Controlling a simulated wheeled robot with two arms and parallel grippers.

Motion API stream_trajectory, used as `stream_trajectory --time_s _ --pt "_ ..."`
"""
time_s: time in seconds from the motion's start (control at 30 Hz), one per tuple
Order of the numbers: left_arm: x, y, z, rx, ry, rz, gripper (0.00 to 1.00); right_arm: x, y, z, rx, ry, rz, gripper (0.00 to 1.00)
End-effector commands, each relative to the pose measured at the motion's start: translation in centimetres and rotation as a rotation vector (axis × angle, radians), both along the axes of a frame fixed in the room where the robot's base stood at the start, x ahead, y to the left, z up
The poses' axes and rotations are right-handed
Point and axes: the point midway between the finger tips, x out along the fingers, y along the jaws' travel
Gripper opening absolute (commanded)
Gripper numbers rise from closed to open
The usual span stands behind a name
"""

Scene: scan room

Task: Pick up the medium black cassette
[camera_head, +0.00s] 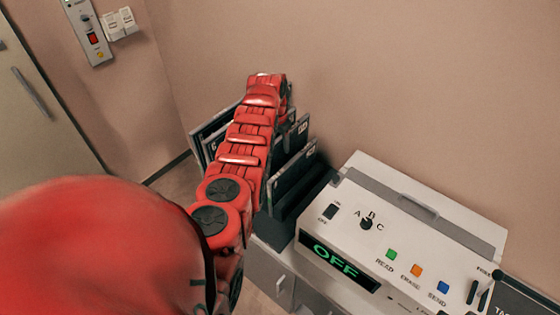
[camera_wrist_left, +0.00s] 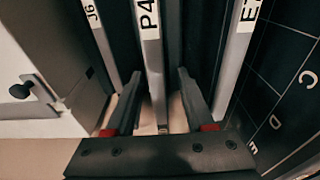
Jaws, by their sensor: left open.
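Several black cassettes with pale labelled edges stand upright in a rack (camera_head: 285,222). In the wrist view, the middle one, marked P4 (camera_wrist_left: 150,25), stands between one marked J6 (camera_wrist_left: 95,30) and one marked E (camera_wrist_left: 240,30). I cannot tell which is the medium one. My left gripper (camera_wrist_left: 158,78) is open, with one finger on each side of the P4 edge. I cannot tell whether the fingers touch it. In the head view my red arm covers the middle of the rack and hides the fingers. My right gripper is not in view.
A white scanner (camera_head: 420,220) with an OFF display, knob and coloured buttons stands right of the rack on a cabinet (camera_head: 270,275). A wall lies close behind. A door (camera_head: 40,110) and a wall switch panel (camera_head: 88,30) are at the left.

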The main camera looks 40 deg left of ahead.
Motion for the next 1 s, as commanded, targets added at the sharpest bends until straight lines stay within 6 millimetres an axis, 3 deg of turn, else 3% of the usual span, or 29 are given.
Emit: stream_trajectory --time_s 0.37,0.7,1.0 --pt "-0.02 -0.05 -0.54 0.000 0.001 -0.001 0.54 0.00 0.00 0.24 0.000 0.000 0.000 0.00" --pt "0.00 -0.06 -0.52 0.000 0.001 -0.001 0.00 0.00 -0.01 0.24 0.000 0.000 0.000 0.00" --pt "0.00 -0.06 -0.52 0.000 0.000 -0.001 0.00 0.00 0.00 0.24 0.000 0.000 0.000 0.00"
